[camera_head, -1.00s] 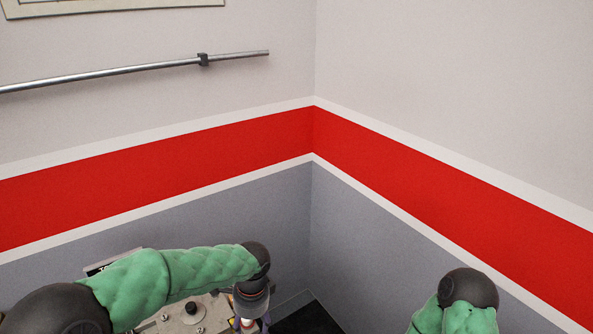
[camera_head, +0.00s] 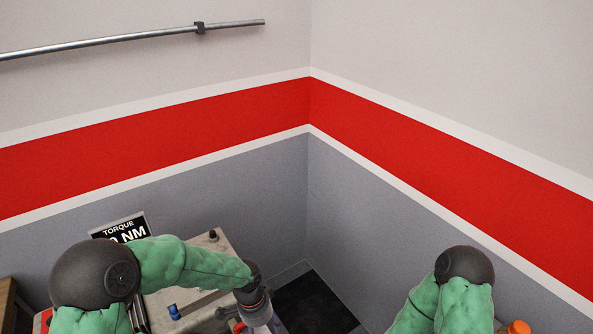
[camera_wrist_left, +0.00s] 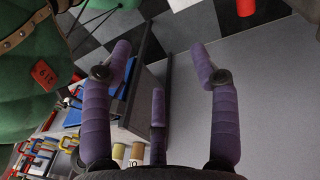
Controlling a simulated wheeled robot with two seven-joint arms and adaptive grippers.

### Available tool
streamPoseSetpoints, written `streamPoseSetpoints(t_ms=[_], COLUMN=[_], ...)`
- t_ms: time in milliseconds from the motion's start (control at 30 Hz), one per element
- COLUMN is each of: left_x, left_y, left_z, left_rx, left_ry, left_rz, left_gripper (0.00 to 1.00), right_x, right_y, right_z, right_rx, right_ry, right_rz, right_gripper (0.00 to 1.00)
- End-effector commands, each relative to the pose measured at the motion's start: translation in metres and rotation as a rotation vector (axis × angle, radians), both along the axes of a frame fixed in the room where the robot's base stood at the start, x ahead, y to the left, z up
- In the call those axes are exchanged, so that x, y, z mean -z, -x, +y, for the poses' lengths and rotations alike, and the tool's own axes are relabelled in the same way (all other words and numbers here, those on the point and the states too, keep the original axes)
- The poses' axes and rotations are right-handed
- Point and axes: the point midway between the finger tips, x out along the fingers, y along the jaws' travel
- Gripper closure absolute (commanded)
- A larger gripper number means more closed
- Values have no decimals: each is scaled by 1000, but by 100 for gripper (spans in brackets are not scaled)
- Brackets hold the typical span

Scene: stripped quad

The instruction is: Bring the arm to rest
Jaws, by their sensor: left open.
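My left arm (camera_head: 190,265) comes in from the left in the head view, in a green padded sleeve with dark joints. It reaches over a pale bench top, with its wrist hanging down at the bottom edge. My left gripper (camera_wrist_left: 160,62) shows in the left wrist view with purple fingers spread apart and nothing between them. My right arm (camera_head: 455,290) is at the lower right of the head view, bent at a dark joint. Its gripper is out of view.
The bench top (camera_head: 205,246) bears a blue part (camera_head: 174,312) and a black-and-white torque sign (camera_head: 120,228). A dark mat (camera_head: 310,305) lies on the floor in the wall corner. An orange object (camera_head: 518,327) is at the lower right. Several coloured tools (camera_wrist_left: 45,150) are at the wrist view's lower left.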

Motion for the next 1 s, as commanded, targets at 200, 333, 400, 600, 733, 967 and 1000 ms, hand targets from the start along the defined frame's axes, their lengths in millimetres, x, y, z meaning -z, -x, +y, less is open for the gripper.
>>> streamPoseSetpoints(t_ms=[200,333,400,600,733,967,1000], left_x=[102,159,183,225,234,234,234], left_y=[42,74,90,126,136,137,137], left_z=[-8,-9,-7,2,6,7,7], left_rx=[-349,-628,-773,-1080,-1168,-1185,-1184], left_ry=[118,168,180,179,173,172,173], left_rz=[88,136,156,182,182,179,179], left_gripper=[39,39,39,39,39,39,39], right_x=[23,36,42,53,55,55,55], right_y=[0,0,0,0,0,0,0], right_z=[0,0,0,0,0,0,0], right_rx=[0,0,0,0,0,0,0], right_ry=[0,0,0,0,0,0,0], right_rz=[-1,0,0,0,0,-1,-1], right_gripper=[40,40,40,40,40,40,40])
